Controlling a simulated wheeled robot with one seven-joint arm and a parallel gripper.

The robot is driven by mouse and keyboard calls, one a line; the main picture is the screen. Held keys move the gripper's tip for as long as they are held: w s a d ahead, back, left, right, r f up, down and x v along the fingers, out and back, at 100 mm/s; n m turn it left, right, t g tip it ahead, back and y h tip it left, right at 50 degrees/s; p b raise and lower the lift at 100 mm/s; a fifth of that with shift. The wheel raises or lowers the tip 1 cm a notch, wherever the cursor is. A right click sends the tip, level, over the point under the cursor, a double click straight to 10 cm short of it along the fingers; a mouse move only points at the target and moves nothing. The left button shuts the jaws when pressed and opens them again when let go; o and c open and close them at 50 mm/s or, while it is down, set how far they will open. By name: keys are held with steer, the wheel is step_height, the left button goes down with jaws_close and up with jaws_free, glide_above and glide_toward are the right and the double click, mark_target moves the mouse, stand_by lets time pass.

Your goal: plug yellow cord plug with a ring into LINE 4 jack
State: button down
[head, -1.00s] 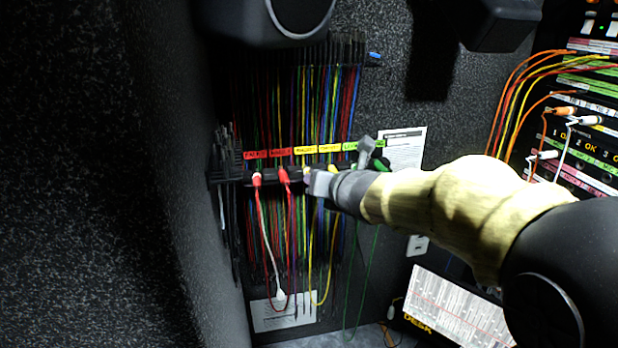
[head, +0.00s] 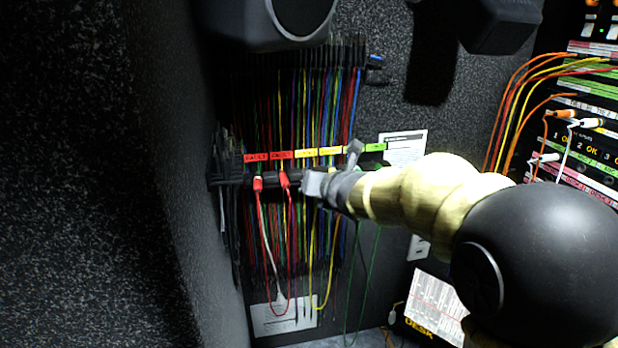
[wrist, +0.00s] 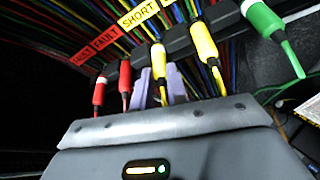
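Two yellow plugs hang in the dark rack in the wrist view: one at the middle (wrist: 158,60), below the SHORT label, and one farther right (wrist: 203,42). In the head view my gripper (head: 305,184) is at the rack and hides the yellow plugs. I do not see the LINE 4 label.
Red plugs (head: 284,180) hang close on the left and a green plug (wrist: 263,20) on the right. Many cords hang behind the rack. A patch panel (head: 585,150) with orange and white plugs stands at the right. A dark wall closes in on the left.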

stand_by(0.4)
steer(key=shift+r+p, duration=1.1)
steer(key=shift+r, duration=0.2)
steer(key=shift+s, duration=0.1)
steer(key=s, duration=0.1)
steer(key=s+d+b, duration=0.1)
steer(key=shift+s, duration=0.35)
steer(key=shift+a+f, duration=0.1)
